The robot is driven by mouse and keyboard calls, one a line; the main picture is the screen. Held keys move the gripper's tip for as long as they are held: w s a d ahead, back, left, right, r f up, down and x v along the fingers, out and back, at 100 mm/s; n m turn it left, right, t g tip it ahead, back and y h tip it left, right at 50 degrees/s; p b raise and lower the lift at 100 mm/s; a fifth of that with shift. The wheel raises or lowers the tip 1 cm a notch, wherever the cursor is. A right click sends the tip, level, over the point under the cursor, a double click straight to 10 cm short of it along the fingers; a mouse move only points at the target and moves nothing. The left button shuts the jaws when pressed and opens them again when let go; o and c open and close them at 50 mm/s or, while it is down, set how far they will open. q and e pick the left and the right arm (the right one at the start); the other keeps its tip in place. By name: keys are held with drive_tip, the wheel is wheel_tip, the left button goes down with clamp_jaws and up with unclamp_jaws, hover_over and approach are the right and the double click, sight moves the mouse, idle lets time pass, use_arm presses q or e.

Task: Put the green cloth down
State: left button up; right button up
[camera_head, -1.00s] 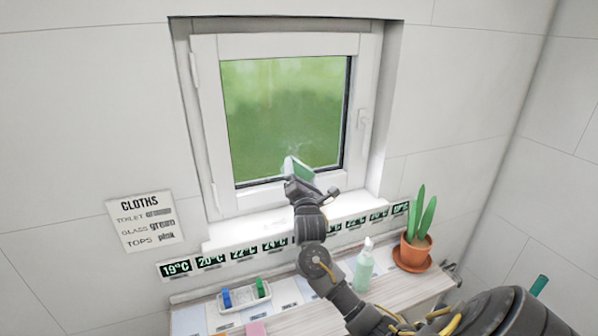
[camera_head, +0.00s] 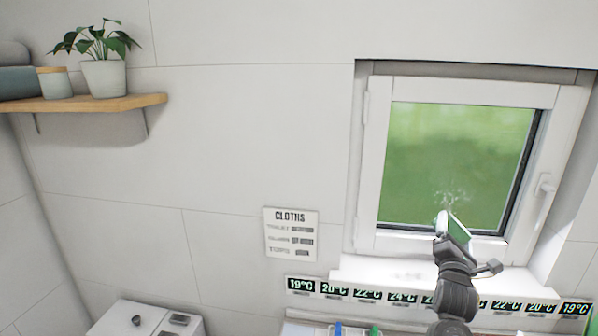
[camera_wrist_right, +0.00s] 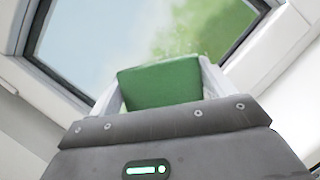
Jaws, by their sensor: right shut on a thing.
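The green cloth (camera_wrist_right: 160,84) is a folded block between the two pale fingers of my right gripper (camera_wrist_right: 162,90) in the right wrist view. In the head view my right gripper (camera_head: 452,232) is raised in front of the lower part of the window, shut on the green cloth (camera_head: 458,229). I cannot tell whether the cloth touches the glass. A faint whitish smear (camera_head: 452,196) shows on the pane just above it. My left gripper is not in view.
The window (camera_head: 460,150) has a white frame and a handle (camera_head: 545,186). A sill (camera_head: 405,274) and a row of temperature labels (camera_head: 364,294) lie below. A cloths sign (camera_head: 291,233) hangs left. A wooden shelf (camera_head: 85,103) holds a potted plant (camera_head: 103,75). A white unit (camera_head: 146,318) stands lower left.

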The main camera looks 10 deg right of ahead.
drive_tip(key=s+a+f+n+t+y+b, duration=0.1)
drive_tip(key=s+a+y+b, duration=0.15)
drive_tip(key=a, duration=0.45)
drive_tip(key=s+a+f+n+t+y+b, duration=0.1)
drive_tip(key=s+a+n+t+y+b, duration=0.15)
drive_tip(key=a, duration=0.45)
drive_tip(key=s+a+f+n+y+b, duration=0.1)
drive_tip(key=s+a+f+y+b, duration=0.1)
drive_tip(key=f, duration=0.5)
drive_tip(key=s+a+f+n+y+b, duration=0.1)
drive_tip(key=s+a+f+y+b, duration=0.1)
drive_tip(key=s+a+f+b, duration=0.2)
drive_tip(key=s+a+f+n+y+b, duration=0.1)
drive_tip(key=s+a+f+y+b, duration=0.2)
drive_tip(key=s+a+f, duration=0.5)
drive_tip(key=s+f, duration=0.3)
drive_tip(key=shift+s+f, duration=0.15)
drive_tip(key=shift+f, duration=0.05)
